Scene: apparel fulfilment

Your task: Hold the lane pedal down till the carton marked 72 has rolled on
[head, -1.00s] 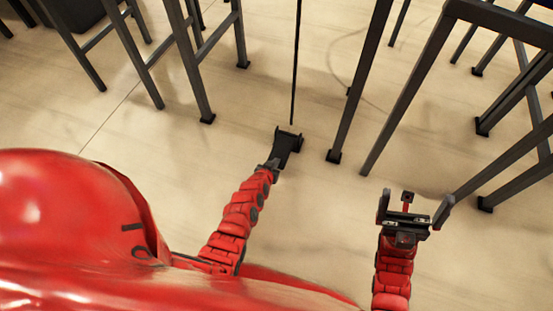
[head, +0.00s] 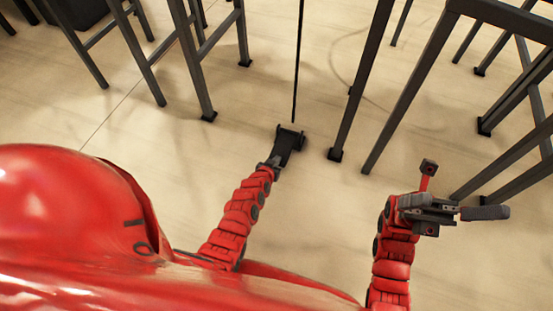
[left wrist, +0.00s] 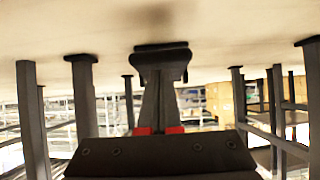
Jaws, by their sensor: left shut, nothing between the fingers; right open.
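The black lane pedal (head: 291,135) stands on the floor at the foot of a thin dark upright rod. My left gripper (head: 282,152) is shut and empty, with its tips at the pedal. In the left wrist view, the shut fingers (left wrist: 158,100) reach toward a dark block, seemingly the pedal (left wrist: 160,54), against the floor. I cannot tell whether they press it or how far down it is. My right gripper (head: 445,211) is open and empty, in the air at the right. No carton marked 72 can be made out.
Dark frame legs stand left (head: 190,60) and right (head: 362,80) of the pedal. More frame legs (head: 505,175) are near my right gripper. Blurred brown boxes (left wrist: 222,98) show in the left wrist view. The floor (head: 330,200) between my arms is clear.

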